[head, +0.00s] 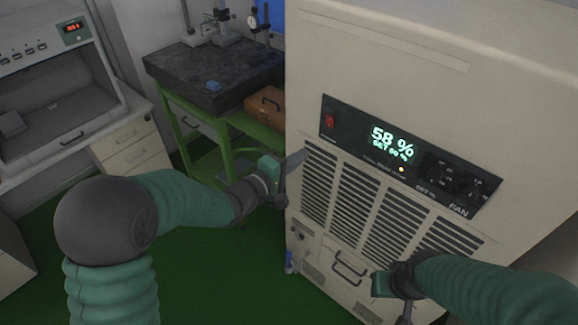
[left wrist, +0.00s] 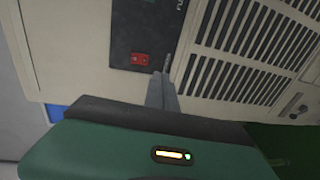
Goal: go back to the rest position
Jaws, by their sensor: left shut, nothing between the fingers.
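My left gripper (head: 290,168) is raised in front of the left edge of a large beige cabinet. Its grey fingers are together and hold nothing. In the left wrist view the shut fingers (left wrist: 162,88) show near the cabinet's red switch (left wrist: 140,59); whether they touch the panel cannot be told. My right gripper (head: 405,312) is low at the right, in front of the cabinet's lower part. Its fingers run down toward the bottom edge, and their opening is unclear.
The beige cabinet (head: 400,45) has a black panel with a lit display (head: 392,142) reading 58 %. A dark slab (head: 190,72) on a green stand and an orange-brown case (head: 266,105) are behind. A hooded bench unit (head: 60,125) stands left. Green floor (head: 215,270) is clear between.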

